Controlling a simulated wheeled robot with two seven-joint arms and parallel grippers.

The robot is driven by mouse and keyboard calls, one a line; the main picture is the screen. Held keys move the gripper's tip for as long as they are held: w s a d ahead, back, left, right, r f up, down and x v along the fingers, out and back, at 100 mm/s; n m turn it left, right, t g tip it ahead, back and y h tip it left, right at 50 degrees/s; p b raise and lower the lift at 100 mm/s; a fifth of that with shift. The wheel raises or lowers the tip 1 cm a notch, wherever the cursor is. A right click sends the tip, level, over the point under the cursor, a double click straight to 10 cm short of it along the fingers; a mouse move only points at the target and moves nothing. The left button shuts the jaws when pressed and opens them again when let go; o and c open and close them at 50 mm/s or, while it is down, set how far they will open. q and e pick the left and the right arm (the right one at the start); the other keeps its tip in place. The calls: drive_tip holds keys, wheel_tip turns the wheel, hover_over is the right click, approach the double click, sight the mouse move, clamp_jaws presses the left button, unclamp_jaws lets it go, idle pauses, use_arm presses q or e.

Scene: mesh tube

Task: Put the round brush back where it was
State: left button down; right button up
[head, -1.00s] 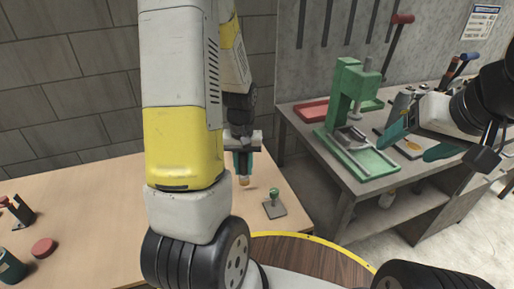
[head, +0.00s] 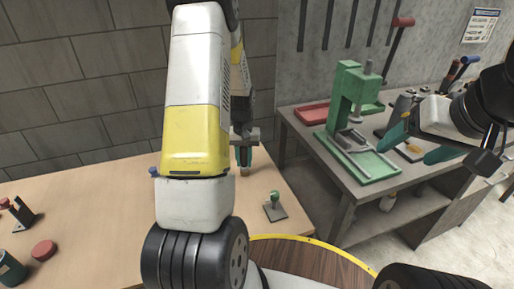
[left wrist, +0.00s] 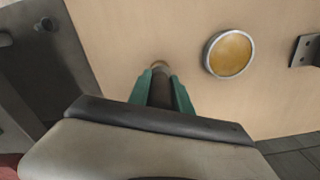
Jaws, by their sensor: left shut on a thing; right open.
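My left gripper (head: 244,157) is above the right part of the wooden table (head: 90,225), its green fingers pointing down. It is shut on a dark, slim thing with a tan end, which looks like the round brush (left wrist: 161,90); the tan end also shows just below the fingers in the head view (head: 244,171). Most of the brush is hidden by the fingers. A round yellow-brown disc with a metal rim (left wrist: 230,53) is right of the fingertips in the left wrist view. My right gripper (head: 412,146) is open and empty by the grey bench.
A small plate with a green knob (head: 275,207) lies near the table's right edge. A red disc (head: 44,250) and a dark bracket (head: 20,213) are at the left. The grey bench (head: 350,200) carries a green press (head: 350,100). My left arm hides the table's middle.

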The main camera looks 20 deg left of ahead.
use_arm(q)
drive_tip(key=c, duration=1.2)
unclamp_jaws()
drive_tip(key=shift+f, duration=0.1)
drive_tip(key=shift+o, duration=0.2)
wheel_tip(320, 180, up, 12)
drive_tip(key=s+d+r+m+t+h, duration=0.1)
drive_tip(key=s+d+r, duration=0.25)
drive_tip(key=r, duration=0.25)
drive_tip(key=s+d+r+t, duration=0.2)
drive_tip(key=s+d+r, duration=0.15)
drive_tip(key=r, duration=0.25)
drive_tip(key=s+d+r+m+t, duration=0.1)
drive_tip(key=s+d+r, duration=0.1)
drive_tip(key=s, duration=0.5)
drive_tip(key=s+d+r+m+t+h, duration=0.1)
drive_tip(key=s+d+r+t, duration=0.1)
drive_tip(key=s, duration=0.6)
wheel_tip(320, 180, up, 2)
drive_tip(key=shift+d+r, duration=0.1)
drive_tip(key=shift+d, duration=0.55)
